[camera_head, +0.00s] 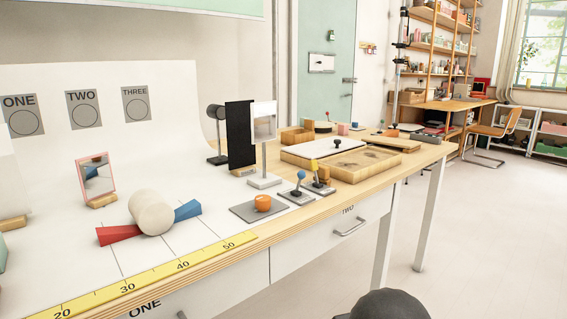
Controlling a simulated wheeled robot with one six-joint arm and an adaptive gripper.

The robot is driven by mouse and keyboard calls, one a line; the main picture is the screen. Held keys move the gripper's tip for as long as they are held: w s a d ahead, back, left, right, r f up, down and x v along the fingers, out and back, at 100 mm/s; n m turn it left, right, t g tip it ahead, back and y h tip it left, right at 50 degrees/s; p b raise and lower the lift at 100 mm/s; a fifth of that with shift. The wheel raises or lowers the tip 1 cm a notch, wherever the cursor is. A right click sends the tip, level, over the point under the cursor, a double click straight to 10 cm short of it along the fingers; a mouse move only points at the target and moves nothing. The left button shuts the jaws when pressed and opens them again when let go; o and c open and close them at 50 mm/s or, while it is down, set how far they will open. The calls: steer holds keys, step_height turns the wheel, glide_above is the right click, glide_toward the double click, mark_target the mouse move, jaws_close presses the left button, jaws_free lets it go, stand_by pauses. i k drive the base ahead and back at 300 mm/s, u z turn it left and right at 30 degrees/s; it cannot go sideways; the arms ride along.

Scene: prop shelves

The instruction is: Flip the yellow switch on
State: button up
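The yellow switch (314,165) is a small lever with a yellow knob on a dark mount and a light base plate. It stands near the table's front edge, right of centre in the head view. Its lever is close to upright, leaning slightly left in the picture. A similar blue-knobbed switch (300,176) stands just left and in front of it. The labels on the bases are too small to read. My gripper is not in view.
An orange knob on a grey plate (244,213) lies left of the switches. A wooden tray (352,174) lies behind and right of them. A black panel (240,135) stands behind. Drawer TWO (325,235) is below the edge. The floor (480,250) right of the table is clear.

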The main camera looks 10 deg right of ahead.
mark_target(314, 165)
steer(key=u, duration=0.55)
steer(key=i, duration=0.7)
steer(key=u, duration=0.15)
steer(key=k, duration=0.7)
steer(key=z, duration=0.85)
steer(key=i, duration=0.5)
steer(key=z, duration=0.05)
